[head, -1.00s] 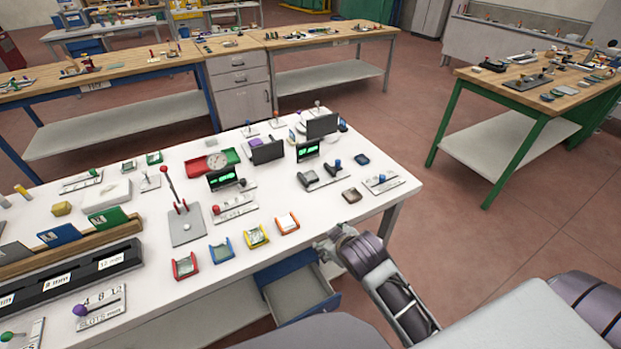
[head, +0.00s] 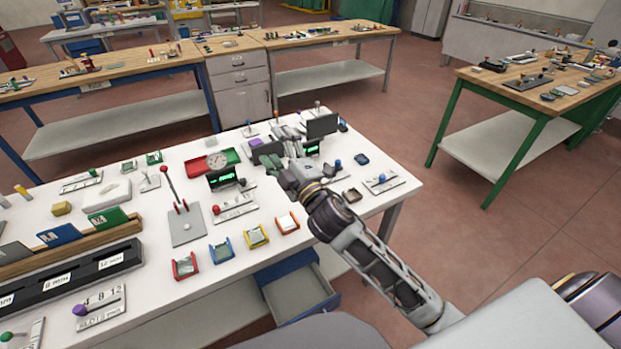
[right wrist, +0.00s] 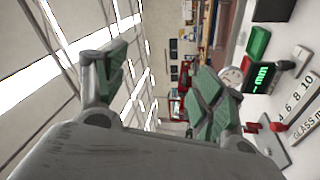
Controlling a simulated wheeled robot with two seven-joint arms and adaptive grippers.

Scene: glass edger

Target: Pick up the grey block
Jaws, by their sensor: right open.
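A small pale grey block (head: 211,142) lies on the white table near its back edge, left of the screens; it looks like the grey block, but it is too small to be sure. My right gripper (head: 277,146) is over the back right of the table, right of that block and apart from it. It is open and empty, with its green-padded fingers spread in the right wrist view (right wrist: 160,75). I cannot make out the block in the right wrist view. My left gripper is not in view.
The white table (head: 150,215) is crowded. A red and green tray with a dial (head: 215,161) and a dark screen with green digits (head: 222,178) stand near my right gripper. A red-knobbed lever (head: 178,205) rises further left. An open blue drawer (head: 300,292) juts out below.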

